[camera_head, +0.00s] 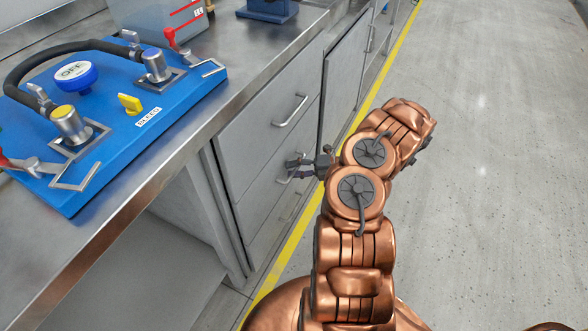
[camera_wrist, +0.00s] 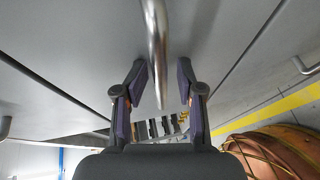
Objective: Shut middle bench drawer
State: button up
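The middle bench drawer (camera_head: 254,175) is a grey metal front in the stack under the bench. Its bar handle (camera_head: 284,178) is partly hidden by my gripper (camera_head: 297,164). The drawer front looks close to flush with its neighbours; I cannot tell whether a small gap stays open. In the wrist view, the metal handle (camera_wrist: 157,45) runs between the two spread fingers of my gripper (camera_wrist: 161,75), with room on both sides. The fingers are open, close to the drawer front (camera_wrist: 80,45), and contact is not clear.
The upper drawer handle (camera_head: 290,111) is above my gripper and a lower handle (camera_head: 291,208) below. A blue pump panel (camera_head: 105,140) with valves and a hose sits on the bench top (camera_head: 205,125). A yellow floor line (camera_head: 300,240) runs alongside; the floor (camera_head: 490,150) at right is clear.

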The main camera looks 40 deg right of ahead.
jog(key=v, duration=1.2)
dwell(0.6)
